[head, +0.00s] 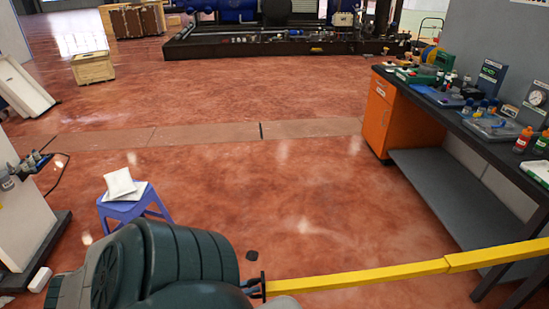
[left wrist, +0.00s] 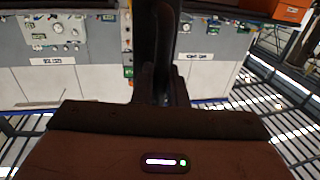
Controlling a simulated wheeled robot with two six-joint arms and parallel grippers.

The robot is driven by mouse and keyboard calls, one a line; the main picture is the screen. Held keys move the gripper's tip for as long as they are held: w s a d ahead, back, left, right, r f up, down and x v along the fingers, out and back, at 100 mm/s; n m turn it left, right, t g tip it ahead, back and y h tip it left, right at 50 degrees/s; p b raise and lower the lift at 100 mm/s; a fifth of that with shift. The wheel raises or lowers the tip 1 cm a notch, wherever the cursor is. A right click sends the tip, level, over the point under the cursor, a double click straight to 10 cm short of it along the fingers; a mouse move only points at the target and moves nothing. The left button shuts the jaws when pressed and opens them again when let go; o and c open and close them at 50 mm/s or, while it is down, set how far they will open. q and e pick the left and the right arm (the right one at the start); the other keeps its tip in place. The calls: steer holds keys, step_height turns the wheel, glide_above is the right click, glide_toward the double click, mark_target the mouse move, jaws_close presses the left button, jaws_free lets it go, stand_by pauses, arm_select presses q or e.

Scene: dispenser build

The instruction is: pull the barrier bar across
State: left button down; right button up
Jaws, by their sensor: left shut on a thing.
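The yellow barrier bar (head: 390,273) runs from the right edge of the head view to the lower middle, nearly level, with a joint part way along. A dark end plate (head: 263,287) closes its left end. My left gripper (head: 251,288) is at that end, shut on the bar's dark handle; the arm hides part of it. In the left wrist view a dark upright handle (left wrist: 165,50) stands between the fingers of my left gripper (left wrist: 163,88). My right gripper is not in view.
A workbench (head: 425,110) with bottles and an orange cabinet (head: 378,115) stands at right. A blue stool (head: 150,205) with a white packet (head: 120,184) is at left. A crate (head: 93,68) stands farther back. The red floor between is mostly clear.

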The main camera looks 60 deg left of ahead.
arm_select(q)
steer(key=shift+s+a, duration=0.25)
steer(key=shift+s, duration=0.4)
steer(key=shift+s+a, duration=0.3)
steer(key=shift+s, duration=0.35)
steer(key=shift+s+a, duration=0.25)
steer(key=shift+s, duration=0.4)
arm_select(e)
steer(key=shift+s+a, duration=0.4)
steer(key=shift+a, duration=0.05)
arm_select(q)
steer(key=c, duration=1.8)
jaws_free()
steer(key=shift+s, duration=0.1)
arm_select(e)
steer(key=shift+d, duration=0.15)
